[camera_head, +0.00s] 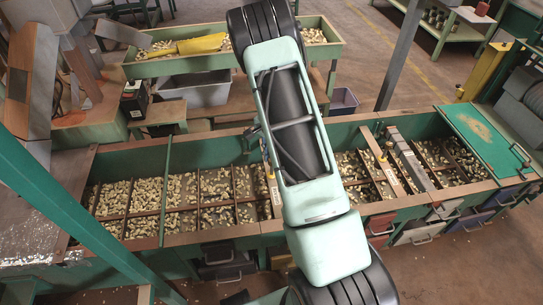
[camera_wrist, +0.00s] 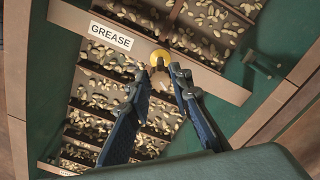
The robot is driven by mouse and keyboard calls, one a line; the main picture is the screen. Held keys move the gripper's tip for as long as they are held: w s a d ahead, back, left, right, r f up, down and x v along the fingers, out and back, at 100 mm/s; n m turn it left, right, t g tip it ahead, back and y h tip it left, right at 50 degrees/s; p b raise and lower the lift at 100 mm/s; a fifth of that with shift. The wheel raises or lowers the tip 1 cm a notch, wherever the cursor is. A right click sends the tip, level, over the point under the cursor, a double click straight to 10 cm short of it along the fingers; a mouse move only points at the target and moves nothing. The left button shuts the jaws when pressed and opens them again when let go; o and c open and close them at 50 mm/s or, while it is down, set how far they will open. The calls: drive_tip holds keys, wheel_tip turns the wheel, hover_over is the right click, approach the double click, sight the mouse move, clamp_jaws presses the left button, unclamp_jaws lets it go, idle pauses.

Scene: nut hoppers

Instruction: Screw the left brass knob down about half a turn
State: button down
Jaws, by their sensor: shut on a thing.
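In the wrist view a round brass knob (camera_wrist: 160,57) sits on a brown crossbar beside a white GREASE label (camera_wrist: 111,34). My gripper (camera_wrist: 161,68) has its two fingertips closed in on the knob, one at each side. Part of the knob is hidden by the fingertips. In the head view my own arm covers most of my gripper and the knob it holds. Another brass knob (camera_head: 384,157) shows on a bar to the right of my arm in the head view.
A long green hopper trough (camera_head: 200,239) with brown dividers holds many nuts. Drawers (camera_head: 414,235) line the front. A second trough (camera_head: 156,69) stands behind with a yellow object (camera_head: 201,44).

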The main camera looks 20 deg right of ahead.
drive_tip(key=m+p, duration=0.1)
drive_tip(key=m, duration=0.4)
drive_tip(key=shift+r+m, duration=0.1)
drive_tip(key=shift+m, duration=0.3)
drive_tip(key=m+p, duration=0.2)
drive_tip(key=m, duration=0.3)
drive_tip(key=shift+w, duration=0.1)
drive_tip(key=shift+m, duration=0.3)
drive_tip(key=c, duration=1.7)
unclamp_jaws()
drive_tip(key=shift+c, duration=0.2)
wheel_tip(320, 180, up, 12)
